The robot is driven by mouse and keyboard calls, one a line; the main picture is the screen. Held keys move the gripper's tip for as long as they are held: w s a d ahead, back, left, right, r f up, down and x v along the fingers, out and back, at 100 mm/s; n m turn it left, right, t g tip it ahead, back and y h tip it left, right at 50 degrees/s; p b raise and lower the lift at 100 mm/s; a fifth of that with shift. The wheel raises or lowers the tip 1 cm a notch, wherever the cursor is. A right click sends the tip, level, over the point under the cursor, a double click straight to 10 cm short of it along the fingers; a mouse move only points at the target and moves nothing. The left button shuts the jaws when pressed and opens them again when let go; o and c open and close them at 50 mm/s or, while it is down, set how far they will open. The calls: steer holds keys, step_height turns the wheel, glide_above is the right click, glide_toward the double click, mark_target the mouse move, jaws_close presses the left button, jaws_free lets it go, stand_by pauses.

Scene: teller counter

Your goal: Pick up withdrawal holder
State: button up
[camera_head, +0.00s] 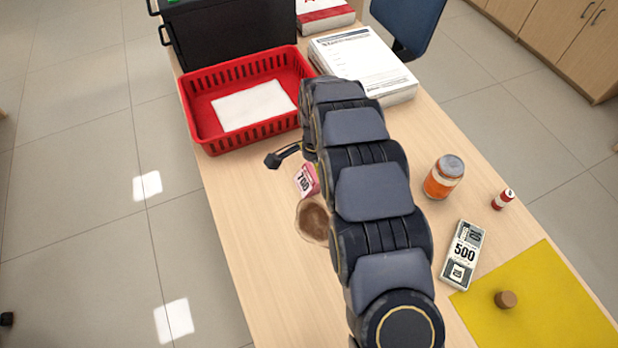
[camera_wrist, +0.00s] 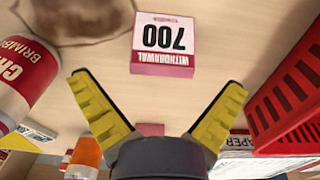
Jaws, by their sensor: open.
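The withdrawal holder is a small pink-red block with a white face reading 700 and WITHDRAWAL. In the wrist view the withdrawal holder (camera_wrist: 163,62) lies beyond my fingertips, roughly centred between them and apart from them. In the head view the withdrawal holder (camera_head: 304,181) sits on the counter just left of my arm, partly covered by it. My gripper (camera_wrist: 158,87) has its two yellow-padded fingers spread wide with nothing held. In the head view my arm hides most of the gripper; one dark finger part shows left of the arm.
A round brown item (camera_head: 313,220) lies close to the holder. A red basket (camera_head: 196,108) stands behind it. A red-and-white can (camera_wrist: 20,72) shows at left in the wrist view.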

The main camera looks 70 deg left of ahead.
mark_target(312, 172)
steer(key=f, duration=0.3)
steer(key=shift+s+f, duration=0.2)
steer(key=shift+f, duration=0.2)
steer(key=shift+a, duration=0.1)
steer(key=c, duration=1.1)
steer(key=shift+r, duration=0.1)
steer(key=shift+r, duration=0.6)
step_height(312, 172, up, 2)
steer(key=shift+r, duration=0.25)
steer(key=s+d+r, duration=0.1)
steer(key=d+r, duration=0.2)
steer(key=d, duration=0.1)
steer(key=s+d+r, duration=0.1)
steer(key=d+r, duration=0.2)
steer(key=d, duration=0.2)
steer(key=s+d+r, duration=0.1)
steer(key=d+r, duration=0.2)
steer(key=d, duration=0.1)
steer(key=shift+s+d+r, duration=0.15)
steer(key=shift+s+d, duration=0.05)
steer(key=shift+s, duration=0.2)
